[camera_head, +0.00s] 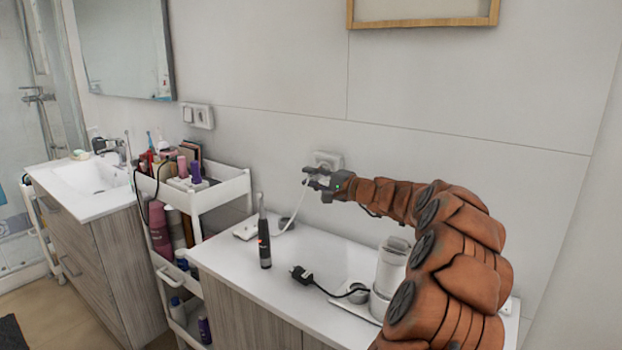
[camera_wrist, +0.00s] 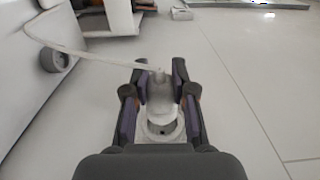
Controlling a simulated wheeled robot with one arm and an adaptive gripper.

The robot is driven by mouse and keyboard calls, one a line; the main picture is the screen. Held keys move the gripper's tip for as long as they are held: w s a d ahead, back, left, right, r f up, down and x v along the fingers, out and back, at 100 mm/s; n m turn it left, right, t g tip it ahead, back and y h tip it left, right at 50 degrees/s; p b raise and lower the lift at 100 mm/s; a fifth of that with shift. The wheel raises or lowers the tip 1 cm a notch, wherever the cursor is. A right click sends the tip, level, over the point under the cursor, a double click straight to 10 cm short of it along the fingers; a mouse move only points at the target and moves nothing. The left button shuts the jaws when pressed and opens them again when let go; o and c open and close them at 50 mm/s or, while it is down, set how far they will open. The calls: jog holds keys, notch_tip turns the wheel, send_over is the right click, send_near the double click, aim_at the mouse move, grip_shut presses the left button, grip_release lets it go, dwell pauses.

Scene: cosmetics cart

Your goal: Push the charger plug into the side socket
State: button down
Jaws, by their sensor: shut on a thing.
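The round socket face (camera_wrist: 164,130) shows just beyond the plug there, partly hidden by the fingers and plug. I cannot tell whether the plug's pins touch or enter it.
A dark electric toothbrush (camera_head: 264,238) stands upright on the counter (camera_head: 225,262). A black plug (camera_head: 301,274) lies with its cable in front. A white cylindrical device (camera_head: 391,265) stands below my arm. A loaded white cart (camera_head: 220,190) and another switch and socket plate (camera_head: 200,116) are left.

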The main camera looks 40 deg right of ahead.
jog(key=shift+w+d+p, duration=0.3)
jog(key=shift+d, duration=0.4)
jog(key=shift+w+d+p, duration=0.25)
jog(key=shift+d, duration=0.45)
jog(key=c, duration=0.9)
grip_release()
jog(key=shift+o, duration=0.2)
jog(key=shift+s+d, duration=0.1)
jog(key=v, duration=1.2)
